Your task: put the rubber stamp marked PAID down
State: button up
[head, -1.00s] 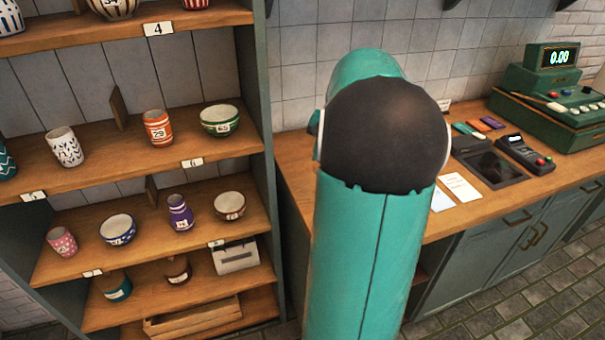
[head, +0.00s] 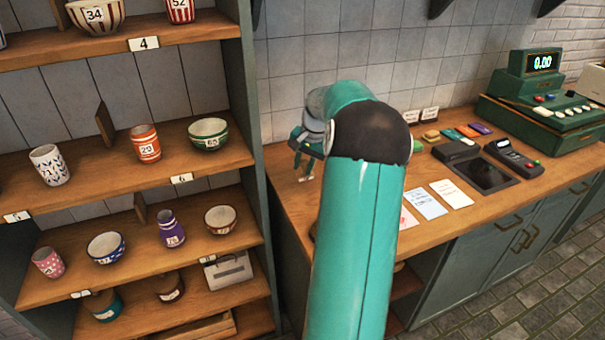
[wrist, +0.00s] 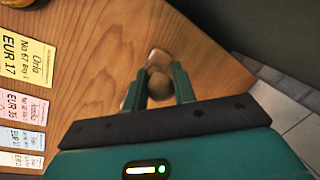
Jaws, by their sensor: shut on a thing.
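My gripper (wrist: 157,92) is shut on the rubber stamp (wrist: 158,82), whose rounded wooden handle shows between the two green fingers in the wrist view. The PAID marking is hidden from this angle. The stamp is over the wooden counter (wrist: 115,60), near its edge at the right of the wrist view; I cannot tell whether its base touches the wood. In the head view my gripper (head: 305,160) shows small and partly hidden to the left of my arm, over the counter's left end.
Price cards lie along the left of the wrist view, the nearest a yellow one (wrist: 24,55). Bare wood lies between them and the stamp. Floor shows past the counter edge. A shelf of pottery (head: 120,185) stands left; a card terminal (head: 513,153) and green till (head: 540,110) stand right.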

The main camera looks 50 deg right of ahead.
aim_at(303, 174)
jog(key=shift+d+x, duration=0.15)
jog(key=shift+x, duration=0.8)
jog(key=shift+d+x, duration=0.15)
jog(key=shift+x, duration=0.85)
jog(key=shift+s, duration=0.1)
jog(key=shift+f, duration=0.2)
jog(key=o, duration=0.8)
jog(key=v, duration=1.2)
jog(key=shift+r, duration=0.2)
